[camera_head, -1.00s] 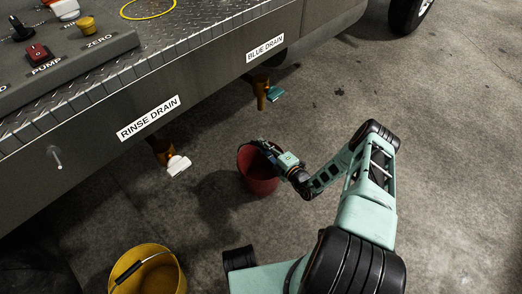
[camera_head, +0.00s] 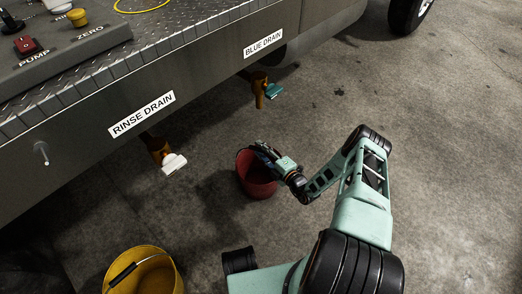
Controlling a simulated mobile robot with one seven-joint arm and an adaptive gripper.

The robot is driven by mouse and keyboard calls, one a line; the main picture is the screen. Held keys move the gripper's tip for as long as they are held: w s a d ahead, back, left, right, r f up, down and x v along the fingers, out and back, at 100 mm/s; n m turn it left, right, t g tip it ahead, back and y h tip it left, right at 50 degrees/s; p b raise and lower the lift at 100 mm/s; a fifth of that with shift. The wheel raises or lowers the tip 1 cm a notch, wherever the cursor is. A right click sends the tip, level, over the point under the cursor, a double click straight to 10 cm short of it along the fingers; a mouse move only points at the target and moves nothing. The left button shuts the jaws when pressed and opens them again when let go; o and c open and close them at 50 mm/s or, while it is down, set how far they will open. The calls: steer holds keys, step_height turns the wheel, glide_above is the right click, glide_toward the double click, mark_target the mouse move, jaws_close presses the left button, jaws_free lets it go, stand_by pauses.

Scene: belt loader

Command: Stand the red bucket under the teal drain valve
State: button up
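The red bucket (camera_head: 256,186) is upright, on or just above the concrete floor; I cannot tell which. My gripper (camera_head: 264,149) is at the bucket's upper right rim. Its fingers are small and partly hidden, so I cannot see whether they are closed on the rim or handle. The teal drain valve (camera_head: 273,91), on a brass pipe under the "BLUE DRAIN" label (camera_head: 263,44), is above and slightly right of the bucket in the picture. The bucket stands apart from it, nearer to me.
A white-handled valve (camera_head: 173,163) hangs under the "RINSE DRAIN" label, left of the bucket. A yellow bucket (camera_head: 178,275) stands at the lower left. The vehicle's metal side (camera_head: 85,160) overhangs the left. Open concrete floor (camera_head: 440,150) lies right.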

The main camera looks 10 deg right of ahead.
steer(key=shift+r, duration=0.1)
steer(key=shift+s+d+r, duration=0.15)
steer(key=shift+s, duration=0.15)
steer(key=p+v, duration=0.3)
steer(key=v, duration=0.8)
steer(key=shift+s, duration=0.15)
steer(key=shift+d, duration=0.1)
